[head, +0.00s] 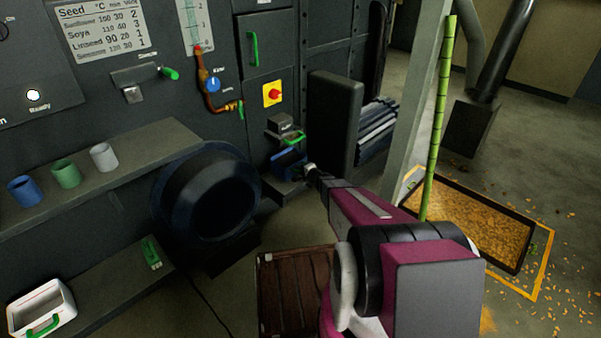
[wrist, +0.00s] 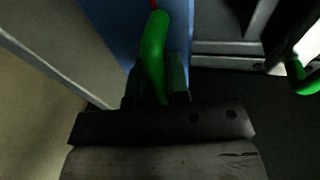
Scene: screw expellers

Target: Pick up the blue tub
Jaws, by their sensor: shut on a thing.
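The blue tub (head: 287,161) stands at a small dark ledge (head: 292,191) on the front of the machine, below a grey outlet with a green handle (head: 293,138). My gripper (head: 309,169) is at the tub's right side, its fingers partly hidden by my arm. In the wrist view, my gripper (wrist: 157,88) is shut on the tub's green handle (wrist: 153,45), with one finger on each side. The tub's blue wall (wrist: 105,30) shows behind the handle. I cannot tell whether the tub touches the ledge.
Blue (head: 21,190), green (head: 66,174) and white (head: 103,156) cups stand on the left shelf. A white tub with a green handle (head: 42,307) is on the lower shelf. A wooden crate (head: 288,290) is below my arm. A seed-filled tray (head: 485,222) and a green-marked post (head: 438,120) are right.

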